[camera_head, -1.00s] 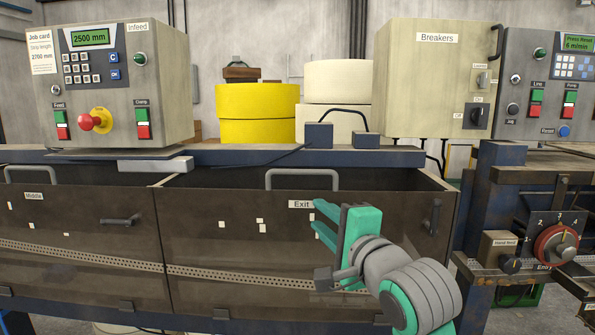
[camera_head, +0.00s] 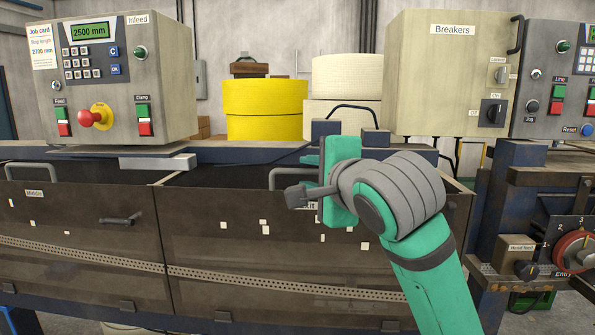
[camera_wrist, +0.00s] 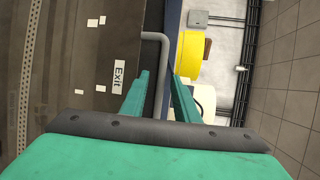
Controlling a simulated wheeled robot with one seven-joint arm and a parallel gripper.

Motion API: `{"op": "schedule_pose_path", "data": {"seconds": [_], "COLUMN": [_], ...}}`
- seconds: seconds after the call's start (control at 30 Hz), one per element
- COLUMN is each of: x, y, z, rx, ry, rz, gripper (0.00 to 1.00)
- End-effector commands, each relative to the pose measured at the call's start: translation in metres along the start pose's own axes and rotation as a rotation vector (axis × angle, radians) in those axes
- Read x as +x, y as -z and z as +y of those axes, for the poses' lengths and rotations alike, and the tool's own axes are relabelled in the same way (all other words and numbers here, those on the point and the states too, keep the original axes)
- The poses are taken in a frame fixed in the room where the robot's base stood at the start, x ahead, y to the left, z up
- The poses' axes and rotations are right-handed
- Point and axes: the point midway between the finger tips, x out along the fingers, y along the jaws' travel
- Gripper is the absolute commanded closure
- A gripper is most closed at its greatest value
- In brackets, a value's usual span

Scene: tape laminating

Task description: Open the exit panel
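The exit panel (camera_head: 240,260) is a dark upright panel on the machine front, right of the Middle panel. Its grey bar handle (camera_head: 283,176) stands at its top edge, with the right part hidden behind my gripper. My green gripper (camera_head: 325,165) is at the right end of that handle. In the wrist view the fingers of my gripper (camera_wrist: 160,82) are apart, with the bent handle (camera_wrist: 163,55) showing between them. I cannot tell whether they touch it. The Exit label (camera_wrist: 118,76) is beside the left finger and partly hidden in the head view.
The Middle panel (camera_head: 60,225) adjoins on the left. A dark side handle (camera_head: 120,220) sits near their seam. A blue beam (camera_head: 240,155) runs behind the panels, with yellow rolls (camera_head: 262,108) and the breaker box (camera_head: 430,80) beyond. A hand feed box (camera_head: 515,258) stands right.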

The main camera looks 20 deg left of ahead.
Motion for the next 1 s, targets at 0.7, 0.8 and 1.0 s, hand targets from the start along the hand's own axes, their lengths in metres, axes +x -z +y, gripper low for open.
{"op": "schedule_pose_path", "data": {"seconds": [0.7, 0.8, 1.0], "x": [0.062, 0.062, 0.062], "y": [-0.006, -0.006, -0.004], "z": [0.0, 0.0, 0.0], "rx": [-0.002, -0.002, -0.001], "ry": [0.0, 0.001, 0.001], "rz": [-0.009, -0.008, -0.006], "gripper": [0.72, 0.79, 1.0]}}
